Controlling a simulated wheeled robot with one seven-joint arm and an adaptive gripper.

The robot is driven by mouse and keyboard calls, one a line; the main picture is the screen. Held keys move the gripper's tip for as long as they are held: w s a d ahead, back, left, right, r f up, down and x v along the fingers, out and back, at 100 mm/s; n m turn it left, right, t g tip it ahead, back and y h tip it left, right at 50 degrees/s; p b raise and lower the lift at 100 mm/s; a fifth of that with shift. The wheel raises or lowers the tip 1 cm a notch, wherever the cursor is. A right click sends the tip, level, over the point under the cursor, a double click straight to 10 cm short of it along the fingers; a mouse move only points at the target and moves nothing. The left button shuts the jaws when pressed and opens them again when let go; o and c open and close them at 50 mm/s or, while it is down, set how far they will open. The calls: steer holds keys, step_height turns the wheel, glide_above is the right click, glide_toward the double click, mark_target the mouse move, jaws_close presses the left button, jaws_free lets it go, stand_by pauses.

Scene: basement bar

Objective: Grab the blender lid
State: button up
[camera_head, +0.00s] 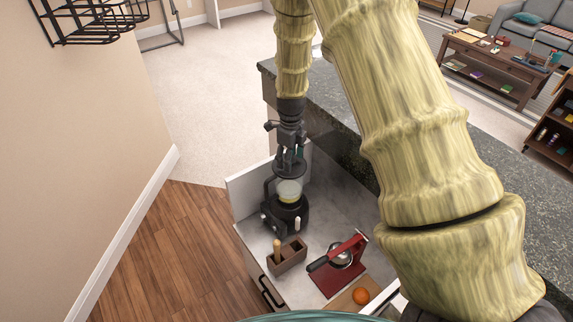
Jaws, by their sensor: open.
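The blender (285,213) stands upright on the light counter, with a dark base and a jar holding something pale yellow. Its dark round lid (290,169) shows at the top of the jar. My gripper (290,152) points down directly above the lid with its fingers open. The fingertips are very close to the lid; I cannot tell whether they touch it. Dark fingers against the dark lid make the gap hard to see.
A wooden holder (287,256), a red appliance (341,265) and an orange (361,296) on a board stand nearer on the counter. A raised dark stone bar top (345,105) runs behind to the right. A low white panel (250,179) edges the counter's far end.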

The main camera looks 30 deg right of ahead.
steer(key=c, duration=1.2)
steer(key=shift+r, duration=0.15)
